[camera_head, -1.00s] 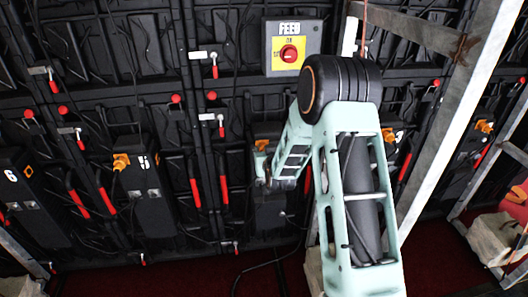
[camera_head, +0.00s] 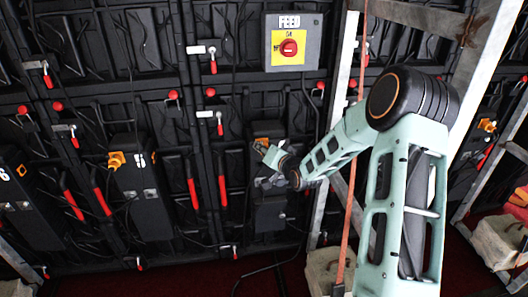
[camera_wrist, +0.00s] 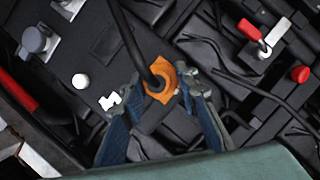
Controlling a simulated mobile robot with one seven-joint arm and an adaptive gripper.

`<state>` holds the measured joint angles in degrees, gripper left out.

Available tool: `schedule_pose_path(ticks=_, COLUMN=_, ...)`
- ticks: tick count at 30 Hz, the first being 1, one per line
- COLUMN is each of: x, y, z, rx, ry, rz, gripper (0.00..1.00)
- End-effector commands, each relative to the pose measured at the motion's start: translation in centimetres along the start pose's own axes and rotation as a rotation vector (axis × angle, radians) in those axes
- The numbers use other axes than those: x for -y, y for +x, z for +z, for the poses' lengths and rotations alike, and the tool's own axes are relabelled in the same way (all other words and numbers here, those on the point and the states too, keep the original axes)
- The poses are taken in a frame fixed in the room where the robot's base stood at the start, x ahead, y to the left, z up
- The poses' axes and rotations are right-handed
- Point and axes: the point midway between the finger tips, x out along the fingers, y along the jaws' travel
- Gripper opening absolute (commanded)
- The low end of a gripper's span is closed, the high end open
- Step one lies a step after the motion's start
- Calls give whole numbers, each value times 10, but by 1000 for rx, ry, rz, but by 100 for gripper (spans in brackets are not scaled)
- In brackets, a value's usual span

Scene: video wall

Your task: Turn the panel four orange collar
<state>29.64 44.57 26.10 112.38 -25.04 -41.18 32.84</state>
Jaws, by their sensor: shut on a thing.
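The orange collar (camera_wrist: 163,82) sits on a dark panel box (camera_wrist: 85,60) with a black cable running through its middle. A white numeral, apparently a 4, is beside it on the box. My gripper (camera_wrist: 160,97) has one blue-grey finger on each side of the collar and is shut on it. In the head view, my gripper (camera_head: 261,149) is at the top of the dark box (camera_head: 269,212) below the yellow FEED plate. A bit of orange shows just above the gripper there; the fingers hide most of the collar.
The FEED box (camera_head: 292,42) with a red knob is above. Panel 5 (camera_head: 143,190), with an orange connector (camera_head: 116,160), stands to the left. Metal frame posts (camera_head: 336,95) and a hanging orange strap (camera_head: 350,190) are close to my arm. Red-handled latches and loose cables surround the boxes.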

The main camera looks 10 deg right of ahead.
Motion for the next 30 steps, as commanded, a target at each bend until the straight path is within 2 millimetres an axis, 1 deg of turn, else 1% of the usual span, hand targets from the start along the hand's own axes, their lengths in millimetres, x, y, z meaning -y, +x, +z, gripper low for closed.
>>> schedule_pose_path(ticks=4, x=-1, y=0, z=-2, rx=-4, ry=72, rz=-29, gripper=4)
schedule_pose_path(ticks=10, x=-1, y=0, z=-2, rx=-3, ry=128, rz=-52, gripper=4)
schedule_pose_path(ticks=26, x=0, y=0, z=-2, rx=-4, ry=147, rz=-62, gripper=4)
schedule_pose_path(ticks=27, x=0, y=0, z=-2, rx=-4, ry=147, rz=-62, gripper=33)
schedule_pose_path(ticks=30, x=0, y=0, z=-1, rx=-3, ry=147, rz=-62, gripper=44)
